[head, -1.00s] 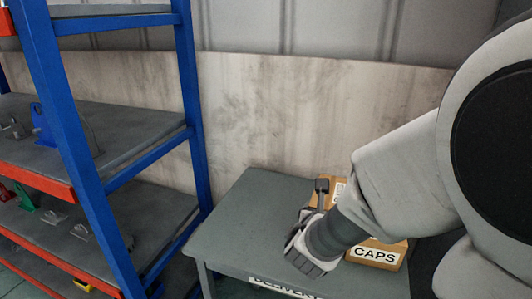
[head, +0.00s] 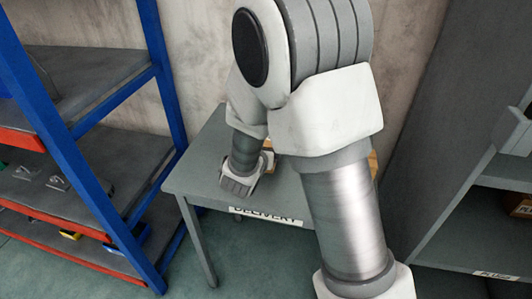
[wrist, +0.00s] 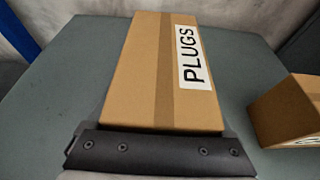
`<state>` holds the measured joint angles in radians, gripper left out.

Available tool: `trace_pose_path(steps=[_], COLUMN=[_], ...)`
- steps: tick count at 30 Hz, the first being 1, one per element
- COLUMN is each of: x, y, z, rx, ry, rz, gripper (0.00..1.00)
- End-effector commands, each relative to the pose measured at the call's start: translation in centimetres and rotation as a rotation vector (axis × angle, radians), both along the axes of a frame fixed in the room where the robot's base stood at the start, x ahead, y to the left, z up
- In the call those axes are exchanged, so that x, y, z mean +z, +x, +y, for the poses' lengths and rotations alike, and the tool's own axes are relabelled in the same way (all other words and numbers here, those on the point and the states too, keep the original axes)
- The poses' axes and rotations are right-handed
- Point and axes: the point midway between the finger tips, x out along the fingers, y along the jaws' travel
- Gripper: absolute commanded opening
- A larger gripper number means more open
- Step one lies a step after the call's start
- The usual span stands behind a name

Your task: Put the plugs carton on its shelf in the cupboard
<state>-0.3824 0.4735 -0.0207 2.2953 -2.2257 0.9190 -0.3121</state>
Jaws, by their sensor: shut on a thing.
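The plugs carton (wrist: 148,75) is a brown box with a white PLUGS label, standing over the grey delivery table in the wrist view. My gripper (wrist: 160,150) is shut on its near end. I cannot tell whether the carton still touches the table. In the head view my wrist end (head: 240,185) is over the delivery table, and my arm hides most of the carton. The cupboard (head: 455,215) stands at the right, grey, with open shelves. A small label (head: 495,275) on a lower shelf edge seems to read PLUGS.
Another brown carton (wrist: 290,110) sits right of the plugs carton on the delivery table (head: 205,150). A box (head: 520,205) is on a cupboard shelf. A blue rack (head: 60,150) with loaded shelves stands at the left. Green floor is free in front of the table.

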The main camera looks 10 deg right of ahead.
Motion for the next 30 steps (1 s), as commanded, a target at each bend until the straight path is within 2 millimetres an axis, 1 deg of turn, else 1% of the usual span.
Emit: trace_pose_path(steps=[1, 3, 11, 16, 17, 18, 19, 26, 29, 30], x=[-1.3, -2.1, -2.0, -2.5, -2.5, -2.4, -2.4, -2.4, -1.9, -1.7], y=[0.0, 0.0, 0.0, 0.0, 0.0, 0.0, 0.0, 0.0, 0.0, -0.3], z=[0.0, 0.0, 0.0, 0.0, 0.0, 0.0, 0.0, 0.0, 0.0, 0.2], rx=[0.001, 0.001, 0.000, 0.000, 0.000, 0.000, 0.000, 0.000, 0.000, 0.002], ry=[-0.002, -0.002, 0.000, 0.000, 0.000, 0.000, 0.000, 0.000, 0.000, 0.001], rz=[0.000, 0.001, -0.002, -0.002, 0.001, 0.001, 0.001, 0.001, 0.001, 0.001], gripper=[0.00, 0.00, 0.00, 0.00, 0.90, 0.97, 1.00, 1.00, 1.00, 1.00])
